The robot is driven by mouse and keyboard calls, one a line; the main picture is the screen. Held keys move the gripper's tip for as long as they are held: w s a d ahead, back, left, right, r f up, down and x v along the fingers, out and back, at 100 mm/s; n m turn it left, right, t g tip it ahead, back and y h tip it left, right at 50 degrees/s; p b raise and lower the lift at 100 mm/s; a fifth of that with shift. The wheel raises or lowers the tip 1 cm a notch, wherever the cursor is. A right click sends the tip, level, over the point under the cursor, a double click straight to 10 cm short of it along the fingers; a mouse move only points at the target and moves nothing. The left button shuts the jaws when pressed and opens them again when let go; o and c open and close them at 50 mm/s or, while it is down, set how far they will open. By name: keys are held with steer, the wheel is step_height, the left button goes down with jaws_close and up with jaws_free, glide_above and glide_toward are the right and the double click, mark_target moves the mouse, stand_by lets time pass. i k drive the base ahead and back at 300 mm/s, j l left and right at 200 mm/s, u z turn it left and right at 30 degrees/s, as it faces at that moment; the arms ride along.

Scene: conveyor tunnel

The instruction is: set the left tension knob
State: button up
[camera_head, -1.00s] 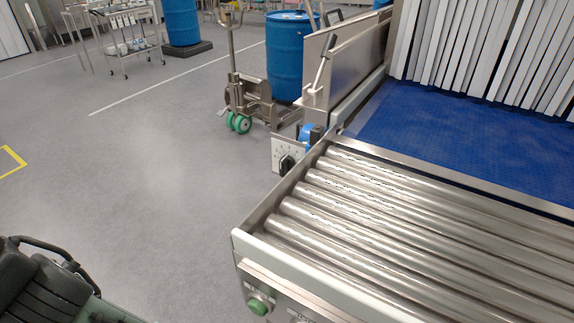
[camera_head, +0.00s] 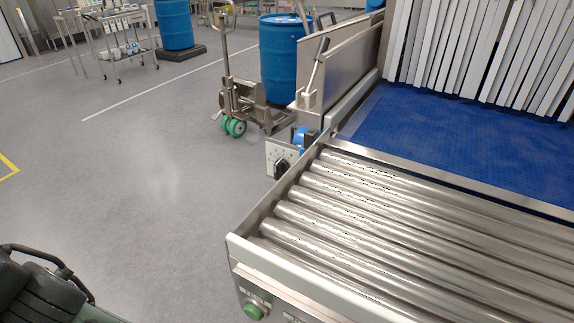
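A black knob (camera_head: 281,169) sits on a pale dial plate (camera_head: 273,153) at the left side of the conveyor, near where the rollers meet the blue belt. The marks on the plate are too small to read. A blue part (camera_head: 300,138) sits just behind the plate. Dark parts of my own body (camera_head: 38,290) show at the lower left. My gripper's fingers are not in the picture.
Steel rollers (camera_head: 350,215) lead to the blue belt (camera_head: 430,130) under white strip curtains (camera_head: 490,50). A lever (camera_head: 317,65) stands beside the belt. A green button (camera_head: 254,309) is on the front. A pallet truck with a blue drum (camera_head: 284,60) stands behind. The left floor is clear.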

mark_target(281, 166)
steer(key=k+j+z, duration=0.4)
steer(key=k+j, duration=0.6)
